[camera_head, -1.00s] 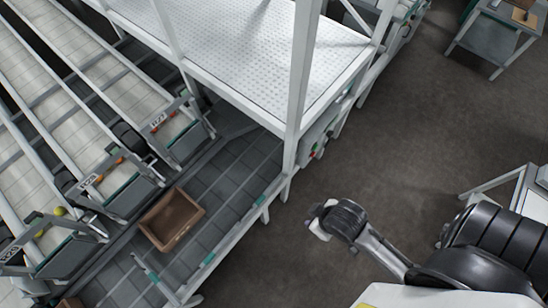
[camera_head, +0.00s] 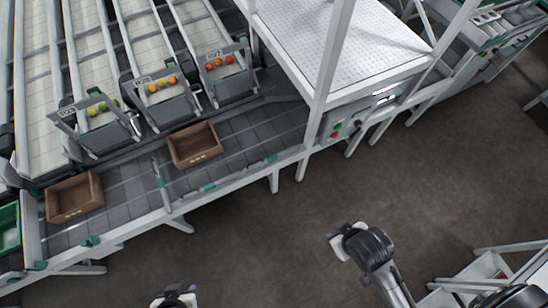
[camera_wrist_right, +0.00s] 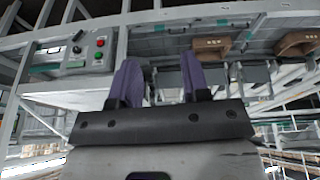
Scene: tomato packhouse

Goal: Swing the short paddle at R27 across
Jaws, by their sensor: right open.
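The R27 label (camera_head: 213,54) marks the rightmost lane end in the head view, with red-orange tomatoes (camera_head: 221,62) behind a grey gate (camera_head: 234,88). The short paddle there is too small to single out from the gate's grey bars. My left gripper (camera_head: 175,299) is cut by the bottom edge of the head view, far from R27; its jaws do not show clearly. My right gripper (camera_wrist_right: 158,75) shows two purple fingers standing apart in the right wrist view, with nothing between them.
R25 (camera_head: 143,81) and R23 (camera_head: 68,110) stand left of R27. Brown crates (camera_head: 198,158) (camera_head: 76,210) rest on the dark conveyor (camera_head: 240,142) below. A white post (camera_head: 325,75) and a control box (camera_head: 345,124) stand to the right. The floor in front is open.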

